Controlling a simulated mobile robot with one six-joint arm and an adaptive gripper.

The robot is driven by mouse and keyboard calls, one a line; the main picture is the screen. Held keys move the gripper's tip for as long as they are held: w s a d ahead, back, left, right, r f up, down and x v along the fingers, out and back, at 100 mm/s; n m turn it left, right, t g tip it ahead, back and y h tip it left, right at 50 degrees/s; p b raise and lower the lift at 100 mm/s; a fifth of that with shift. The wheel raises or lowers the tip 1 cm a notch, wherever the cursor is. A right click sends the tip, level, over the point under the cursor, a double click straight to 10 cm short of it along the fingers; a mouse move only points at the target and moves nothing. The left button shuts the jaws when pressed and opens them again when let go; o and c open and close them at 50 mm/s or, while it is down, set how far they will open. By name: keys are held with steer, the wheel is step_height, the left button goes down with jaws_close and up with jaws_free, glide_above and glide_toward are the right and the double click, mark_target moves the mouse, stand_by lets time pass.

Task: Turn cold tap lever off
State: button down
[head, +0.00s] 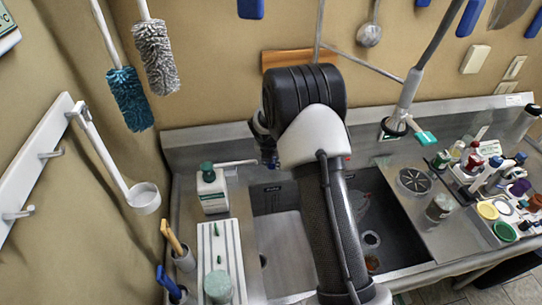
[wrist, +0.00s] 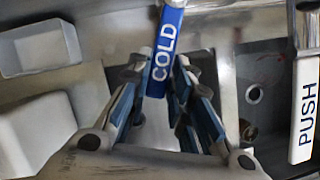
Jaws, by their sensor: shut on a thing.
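In the head view my gripper (head: 264,142) shows only in part at the sink's back wall, and my own arm hides the lever there.
A white "PUSH" bar (wrist: 305,105) stands to the right in the wrist view. The sink (head: 375,215) lies below my arm. A white bottle (head: 211,190) stands left of the basin. A hose with a teal-handled nozzle (head: 425,137) hangs at right, above crowded bottles (head: 472,160).

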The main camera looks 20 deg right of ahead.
steer(key=shift+s+d+r+p, duration=0.1)
steer(key=shift+d+r+p, duration=0.1)
steer(key=shift+p, duration=0.3)
steer(key=shift+f+n, duration=0.15)
steer(key=shift+n, duration=0.15)
steer(key=c, duration=1.4)
jaws_free()
steer(key=shift+c, duration=0.2)
steer(key=v, duration=1.2)
steer(key=shift+d, duration=0.15)
steer(key=shift+c, duration=0.5)
